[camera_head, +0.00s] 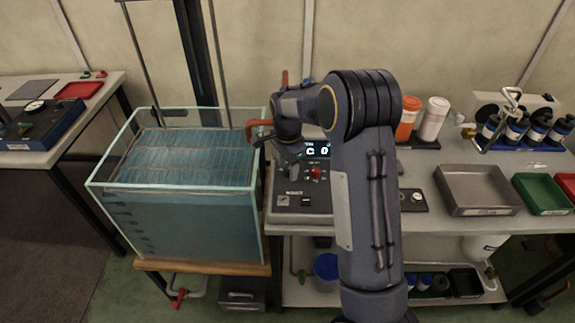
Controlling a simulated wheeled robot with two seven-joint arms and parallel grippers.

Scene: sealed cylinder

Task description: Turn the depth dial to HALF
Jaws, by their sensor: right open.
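A grey control console (300,215) stands on the bench just right of the water tank. A small red knob (317,172) with light marks around it sits on the console; it looks like the depth dial, but its labels and setting are too small to read. A lit display (317,148) is above the knob. My right arm hides the console's right part. My left gripper is out of view.
A clear water-filled tank (112,205) stands on a wooden-topped stand at left. A grey tray (478,212), a green tray (541,193) and several dark bottles (538,128) occupy the bench at right.

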